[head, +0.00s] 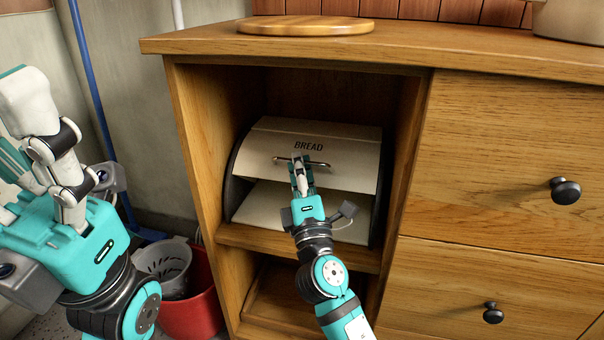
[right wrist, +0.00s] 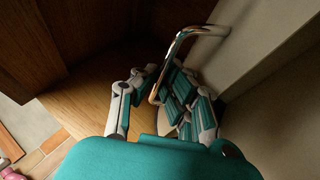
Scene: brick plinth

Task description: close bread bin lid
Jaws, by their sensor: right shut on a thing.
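The bread bin (head: 232,190) sits in the open cubby of the wooden cabinet. Its cream lid (head: 350,161), lettered BREAD, is partly raised, with an open gap below its lower edge and a pale surface (head: 265,207) inside. A metal bar handle (head: 283,160) is on the lid; it also shows in the right wrist view (right wrist: 200,31). My right gripper (head: 300,162) is shut on the handle, with the bar passing between its fingers in the right wrist view (right wrist: 155,95). My left gripper (head: 22,140) is open and empty, away from the bin at the left.
The cubby's wooden side walls (head: 197,140) stand close around the bin. A round board (head: 305,26) and part of a pot (head: 570,22) are on the cabinet top. Drawers with dark knobs (head: 565,190) are at right. A red bucket (head: 195,305) stands at lower left.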

